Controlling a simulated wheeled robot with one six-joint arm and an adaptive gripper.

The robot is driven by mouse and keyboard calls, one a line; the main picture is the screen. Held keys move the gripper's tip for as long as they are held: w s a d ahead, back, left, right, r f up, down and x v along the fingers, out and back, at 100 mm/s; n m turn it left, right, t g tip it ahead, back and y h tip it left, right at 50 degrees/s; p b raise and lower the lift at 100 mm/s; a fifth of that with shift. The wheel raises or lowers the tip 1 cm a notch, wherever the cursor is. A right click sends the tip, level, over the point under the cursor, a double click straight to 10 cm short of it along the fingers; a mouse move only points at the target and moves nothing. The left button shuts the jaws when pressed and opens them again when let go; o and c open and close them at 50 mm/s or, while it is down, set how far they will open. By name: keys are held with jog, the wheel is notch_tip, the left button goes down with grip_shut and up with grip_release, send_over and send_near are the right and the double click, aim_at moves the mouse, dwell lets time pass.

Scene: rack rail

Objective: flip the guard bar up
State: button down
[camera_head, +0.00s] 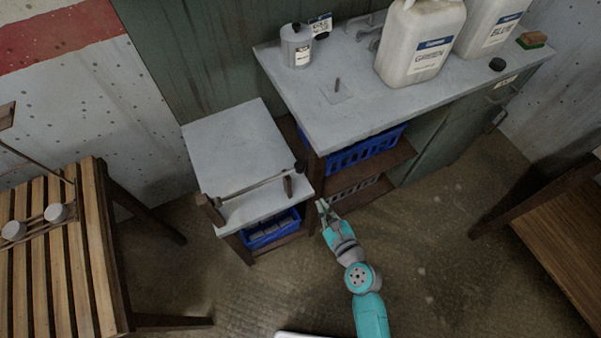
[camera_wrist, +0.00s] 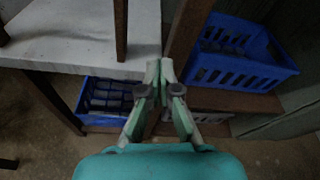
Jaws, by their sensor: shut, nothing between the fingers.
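The guard bar (camera_head: 252,186) is a thin pale bar along the front of the low white-topped bench. It lies low, close above the top, between a brown post (camera_head: 210,210) on the left and a shorter post (camera_head: 288,187) near the right. A dark knob (camera_head: 300,168) shows at its right end. My gripper (camera_head: 323,206) is shut and empty, just right of the bench's front right corner and apart from the bar. In the wrist view my gripper (camera_wrist: 160,68) has its fingertips together in front of the bench; the bar cannot be made out there.
The low bench top (camera_head: 225,140) is otherwise bare. A blue crate (camera_head: 270,229) of dark items sits under it. A taller counter (camera_head: 330,105) with jugs and a canister stands behind right, with another blue crate (camera_head: 365,152) below. A slatted table (camera_head: 85,260) is at left; floor between is clear.

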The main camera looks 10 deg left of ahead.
jog(key=shift+w+a+r+m, duration=0.15)
jog(key=shift+w+a+m, duration=0.15)
jog(key=shift+w+a, duration=0.25)
jog(key=x, duration=0.9)
jog(key=shift+w+a, duration=0.3)
jog(key=shift+a, duration=0.05)
jog(key=shift+r, duration=0.15)
jog(key=shift+s+a+r, duration=0.1)
jog(key=shift+s+r, duration=0.1)
jog(key=shift+r, duration=0.65)
jog(key=shift+s+a+r, duration=0.1)
jog(key=shift+s+r, duration=0.05)
jog(key=shift+r, duration=0.75)
